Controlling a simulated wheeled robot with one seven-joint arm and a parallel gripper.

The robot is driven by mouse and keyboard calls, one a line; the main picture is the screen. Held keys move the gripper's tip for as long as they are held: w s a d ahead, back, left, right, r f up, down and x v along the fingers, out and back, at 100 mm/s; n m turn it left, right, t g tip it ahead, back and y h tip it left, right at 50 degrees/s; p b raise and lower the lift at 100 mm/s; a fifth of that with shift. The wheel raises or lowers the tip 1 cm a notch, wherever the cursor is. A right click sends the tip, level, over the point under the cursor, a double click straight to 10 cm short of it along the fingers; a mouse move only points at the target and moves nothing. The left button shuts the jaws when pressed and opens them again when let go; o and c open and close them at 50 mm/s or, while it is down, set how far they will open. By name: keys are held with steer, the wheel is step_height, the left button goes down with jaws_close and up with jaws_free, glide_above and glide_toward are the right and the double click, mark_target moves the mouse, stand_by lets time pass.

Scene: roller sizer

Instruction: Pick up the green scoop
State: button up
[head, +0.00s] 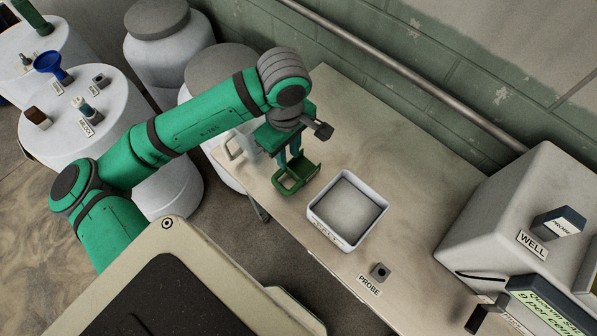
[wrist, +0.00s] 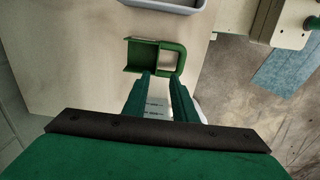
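The green scoop (head: 297,181) lies on the bench near its front edge, left of the white tray. In the wrist view the scoop (wrist: 142,56) shows its open body at left and its looped handle at right. My gripper (head: 291,160) points down at the scoop. In the wrist view my gripper (wrist: 160,77) has two green fingers standing apart, with their tips close to the scoop's near edge. Nothing shows held between them. I cannot tell whether the tips touch the scoop.
A white labelled tray (head: 322,211) of pale material stands right of the scoop. A white jug (head: 240,146) is partly hidden behind my gripper. A pipe (head: 400,75) runs along the wall.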

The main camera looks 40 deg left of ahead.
mark_target(293, 172)
steer(key=f, duration=1)
steer(key=shift+w+d+f, duration=0.25)
steer(key=shift+w+d, duration=0.05)
jaws_close()
